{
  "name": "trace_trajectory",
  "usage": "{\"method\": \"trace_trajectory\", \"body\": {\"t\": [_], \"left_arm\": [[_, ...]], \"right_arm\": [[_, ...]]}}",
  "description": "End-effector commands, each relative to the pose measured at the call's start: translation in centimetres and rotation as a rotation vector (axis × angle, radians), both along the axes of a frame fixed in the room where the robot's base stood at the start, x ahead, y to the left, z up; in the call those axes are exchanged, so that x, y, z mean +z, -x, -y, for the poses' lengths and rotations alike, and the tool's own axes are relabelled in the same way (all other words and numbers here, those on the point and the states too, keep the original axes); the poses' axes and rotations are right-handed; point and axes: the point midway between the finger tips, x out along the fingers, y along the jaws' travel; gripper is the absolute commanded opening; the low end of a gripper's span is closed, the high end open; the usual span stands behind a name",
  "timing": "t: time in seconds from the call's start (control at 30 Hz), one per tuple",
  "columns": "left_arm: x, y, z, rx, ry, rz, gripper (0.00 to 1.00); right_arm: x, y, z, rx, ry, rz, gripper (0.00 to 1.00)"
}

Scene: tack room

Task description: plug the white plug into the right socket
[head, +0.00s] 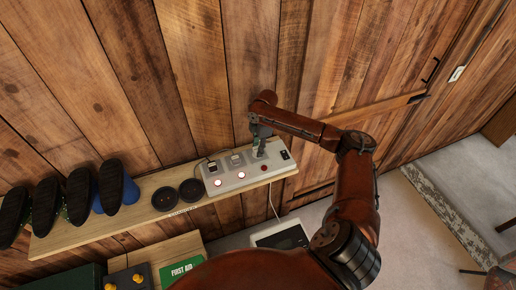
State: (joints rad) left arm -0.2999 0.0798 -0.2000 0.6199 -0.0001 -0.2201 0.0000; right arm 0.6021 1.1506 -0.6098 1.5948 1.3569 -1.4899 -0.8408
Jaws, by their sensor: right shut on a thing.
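A white socket strip (230,182) lies on a wooden shelf against the plank wall. My right gripper (259,147) reaches down from above over the right socket, at the strip's right part. It is shut on the white plug, which is mostly hidden by the fingers. I cannot tell whether the plug's pins are in the socket. The left socket holds a dark plug (212,166) with a cord. The middle socket (236,159) has a pale piece in it. My left gripper is not in view.
Two black round tins (178,195) stand left of the strip, and several dark boots (76,198) further left. A black rocker switch (285,155) is at the strip's right end.

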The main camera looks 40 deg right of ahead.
Motion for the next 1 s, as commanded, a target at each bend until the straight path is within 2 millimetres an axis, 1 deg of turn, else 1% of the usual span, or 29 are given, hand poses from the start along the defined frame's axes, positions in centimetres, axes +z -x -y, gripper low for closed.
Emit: {"method": "trace_trajectory", "body": {"t": [0.7, 0.73, 1.0], "left_arm": [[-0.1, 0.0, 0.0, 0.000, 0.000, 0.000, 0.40], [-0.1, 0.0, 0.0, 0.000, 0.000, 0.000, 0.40], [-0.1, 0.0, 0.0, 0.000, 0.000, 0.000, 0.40]], "right_arm": [[-1.2, 0.0, 0.0, -0.001, 0.000, -0.001, 0.08], [-1.1, 0.0, 0.0, 0.000, 0.000, 0.000, 0.31], [-1.1, 0.0, 0.0, 0.000, 0.000, 0.000, 0.50]]}}
